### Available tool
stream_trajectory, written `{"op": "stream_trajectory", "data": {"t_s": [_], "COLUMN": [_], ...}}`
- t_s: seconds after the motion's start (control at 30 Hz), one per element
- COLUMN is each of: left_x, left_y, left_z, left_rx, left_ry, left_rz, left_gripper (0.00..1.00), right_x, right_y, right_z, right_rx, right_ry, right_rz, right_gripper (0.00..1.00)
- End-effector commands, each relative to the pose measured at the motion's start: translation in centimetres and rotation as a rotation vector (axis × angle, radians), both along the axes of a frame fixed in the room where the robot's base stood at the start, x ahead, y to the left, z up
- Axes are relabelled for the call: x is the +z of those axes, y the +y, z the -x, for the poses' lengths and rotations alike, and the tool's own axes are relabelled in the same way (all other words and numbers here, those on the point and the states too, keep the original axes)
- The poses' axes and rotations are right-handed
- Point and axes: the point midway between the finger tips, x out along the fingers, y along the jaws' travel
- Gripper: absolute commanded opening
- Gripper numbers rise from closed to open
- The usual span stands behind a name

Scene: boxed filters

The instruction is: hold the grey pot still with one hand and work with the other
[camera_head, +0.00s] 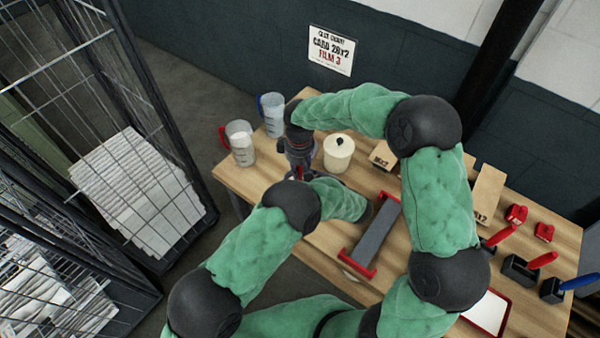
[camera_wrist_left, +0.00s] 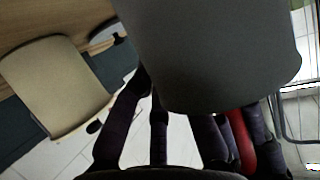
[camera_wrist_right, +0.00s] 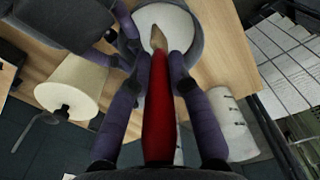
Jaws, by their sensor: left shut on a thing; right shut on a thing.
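The grey pot (camera_wrist_right: 212,35) stands on the table in the right wrist view, with a pale round surface inside its rim. Its grey side (camera_wrist_left: 210,50) fills the top of the left wrist view. My left gripper (camera_wrist_right: 128,38) is shut at the pot's side; its fingertips are partly hidden. My right gripper (camera_wrist_right: 155,62) is shut on a red-handled tool (camera_wrist_right: 158,110) with a tan tip over the pot's opening. I cannot tell whether the tip touches the contents. In the head view my right gripper (camera_head: 298,145) covers most of the pot.
A cream lidded pot (camera_head: 338,158) stands beside the grey pot. Jugs with red (camera_head: 240,148) and blue (camera_head: 272,118) handles stand at the table's left end. Wire cages stand left.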

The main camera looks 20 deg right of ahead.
Motion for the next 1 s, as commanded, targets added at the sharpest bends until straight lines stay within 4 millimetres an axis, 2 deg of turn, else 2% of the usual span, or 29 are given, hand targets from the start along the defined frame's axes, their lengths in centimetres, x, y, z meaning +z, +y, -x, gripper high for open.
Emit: {"op": "stream_trajectory", "data": {"t_s": [0.03, 0.8, 1.0], "left_x": [-0.5, -0.5, -0.6], "left_y": [0.2, 0.2, 0.2], "left_z": [0.2, 0.2, 0.2], "left_rx": [0.000, 0.000, 0.000], "left_ry": [0.008, 0.008, 0.009], "left_rz": [-0.005, -0.005, -0.005], "left_gripper": [0.00, 0.00, 0.00], "right_x": [0.4, 5.6, 6.2], "right_y": [0.0, 0.0, 0.0], "right_z": [0.0, 0.0, 0.0], "right_rx": [0.000, 0.000, 0.001], "right_ry": [-0.001, -0.001, 0.000], "right_rz": [-0.001, 0.000, 0.000], "right_gripper": [0.00, 0.00, 0.00]}}
